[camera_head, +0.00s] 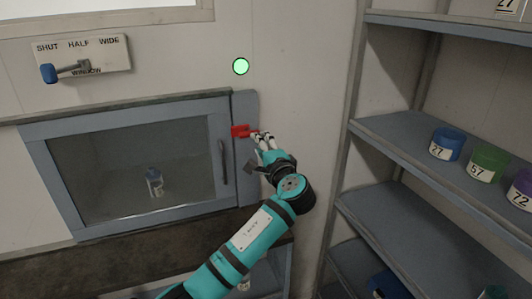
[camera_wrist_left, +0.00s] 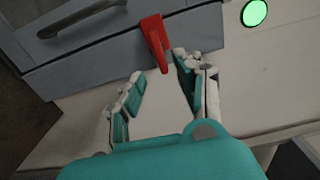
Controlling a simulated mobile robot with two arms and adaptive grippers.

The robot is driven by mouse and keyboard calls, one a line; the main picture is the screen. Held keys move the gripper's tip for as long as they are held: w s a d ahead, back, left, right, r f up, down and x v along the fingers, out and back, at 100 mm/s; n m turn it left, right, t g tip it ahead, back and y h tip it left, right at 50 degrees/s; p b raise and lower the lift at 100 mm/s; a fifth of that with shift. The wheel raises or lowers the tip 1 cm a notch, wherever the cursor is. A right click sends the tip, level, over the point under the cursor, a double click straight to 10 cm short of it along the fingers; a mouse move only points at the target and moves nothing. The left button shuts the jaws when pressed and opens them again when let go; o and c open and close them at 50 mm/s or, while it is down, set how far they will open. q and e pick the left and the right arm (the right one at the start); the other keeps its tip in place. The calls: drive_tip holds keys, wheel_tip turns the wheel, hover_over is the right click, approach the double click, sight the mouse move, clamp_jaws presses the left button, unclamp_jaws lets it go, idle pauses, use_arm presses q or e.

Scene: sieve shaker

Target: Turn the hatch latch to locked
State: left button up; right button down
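The hatch (camera_head: 130,165) is a blue-grey framed glass door in the wall, and it looks closed. The red latch (camera_head: 240,131) sits on the frame at its upper right, its handle pointing right, roughly level. In the left wrist view the red latch (camera_wrist_left: 152,35) reaches down toward the gap between my fingers. My left gripper (camera_head: 263,139) is just right of the latch; in its wrist view the left gripper (camera_wrist_left: 158,68) is open, fingers apart, with the latch's tip between them, nearer the right finger. Contact cannot be told. My right gripper is not in view.
A green round light (camera_head: 240,66) is on the wall above the latch. A vertical door handle (camera_head: 222,162) is left of my gripper. A window lever panel (camera_head: 105,55) is upper left. A shelf unit (camera_head: 385,125) with coloured cups stands right. A small bottle (camera_head: 154,182) is behind the glass.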

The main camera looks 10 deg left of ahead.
use_arm(q)
drive_tip(key=v, duration=0.4)
drive_tip(key=shift+s+d, duration=0.1)
drive_tip(key=shift+s, duration=0.1)
